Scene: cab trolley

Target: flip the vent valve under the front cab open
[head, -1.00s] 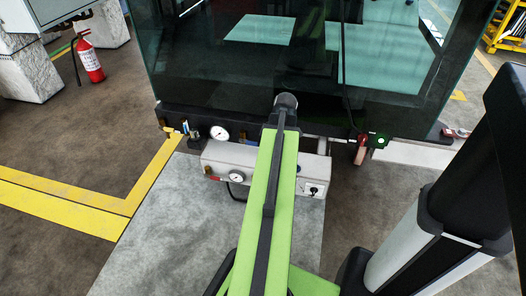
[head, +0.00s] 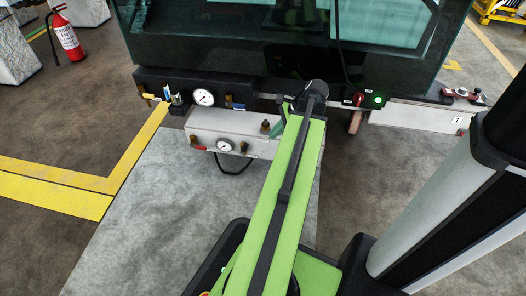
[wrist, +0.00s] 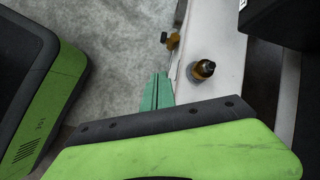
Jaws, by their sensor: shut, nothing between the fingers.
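Under the front cab (head: 270,40) runs a dark beam with a yellow-handled fitting (head: 150,97), a slim lever fitting (head: 173,97) and a gauge (head: 204,97). Below it is a pale box (head: 225,122) with a red-handled fitting (head: 199,147), a second gauge (head: 224,146) and brass fittings. I cannot tell which is the vent valve. My gripper (wrist: 160,80) is shut and empty, its teal fingers beside the box edge in the wrist view. A black-topped brass fitting (wrist: 203,69) stands right of the fingertips, and a brass piece with a small lever (wrist: 172,40) lies beyond them.
A red knob (head: 358,98) and a lit green button (head: 377,99) are on the beam right of my arm. A dark cable (head: 233,168) loops below the box. A fire extinguisher (head: 66,38) stands far left. The grey floor in front is clear.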

